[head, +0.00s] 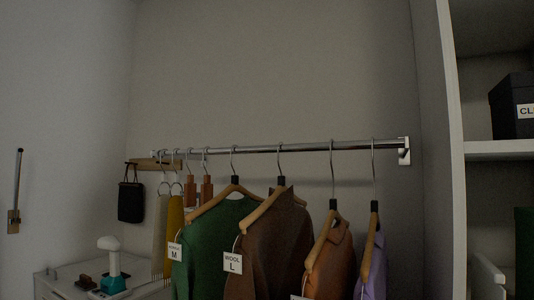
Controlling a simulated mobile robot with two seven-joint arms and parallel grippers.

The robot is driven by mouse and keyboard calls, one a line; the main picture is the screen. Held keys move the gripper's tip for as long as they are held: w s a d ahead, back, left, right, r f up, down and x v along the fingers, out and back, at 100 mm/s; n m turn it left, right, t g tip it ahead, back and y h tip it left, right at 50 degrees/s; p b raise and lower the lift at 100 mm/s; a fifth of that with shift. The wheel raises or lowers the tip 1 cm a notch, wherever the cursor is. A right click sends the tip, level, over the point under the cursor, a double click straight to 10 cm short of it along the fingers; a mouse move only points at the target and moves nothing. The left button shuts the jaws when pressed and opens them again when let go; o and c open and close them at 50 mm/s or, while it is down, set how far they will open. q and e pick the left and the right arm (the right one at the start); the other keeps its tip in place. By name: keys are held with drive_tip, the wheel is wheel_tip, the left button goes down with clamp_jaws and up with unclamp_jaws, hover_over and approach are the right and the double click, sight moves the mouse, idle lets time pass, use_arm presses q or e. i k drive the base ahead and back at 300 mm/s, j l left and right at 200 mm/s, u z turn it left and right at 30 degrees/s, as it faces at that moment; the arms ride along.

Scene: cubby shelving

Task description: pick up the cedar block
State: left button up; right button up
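Two reddish-brown wooden pieces hang by hooks from the metal rail, between the scarves and the green garment. The left piece (190,193) and the right piece (206,189) look like cedar blocks, but I cannot tell which is meant. A small dark brown object (87,281) lies on the white cabinet top at lower left, and I cannot tell what it is. Neither of my grippers is in view.
Garments on wooden hangers, including a green one (214,240) and a brown one (265,245), hang from the rail (300,149). A white-and-teal object (112,282) stands on the cabinet (52,289). Shelving (497,150) with a black box (508,112) is at right.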

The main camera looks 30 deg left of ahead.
sight(206, 189)
drive_tip(key=j, duration=0.55)
drive_tip(key=i+j+u, duration=0.1)
drive_tip(key=j, duration=0.4)
drive_tip(key=i+j, duration=0.1)
drive_tip(key=j, duration=0.45)
drive_tip(key=i+j, duration=0.1)
drive_tip(key=j, duration=0.4)
drive_tip(key=j+u, duration=0.1)
drive_tip(key=j, duration=0.45)
drive_tip(key=i+j, duration=0.15)
drive_tip(key=j, duration=0.35)
drive_tip(key=i+j+u, duration=0.1)
drive_tip(key=j, duration=0.4)
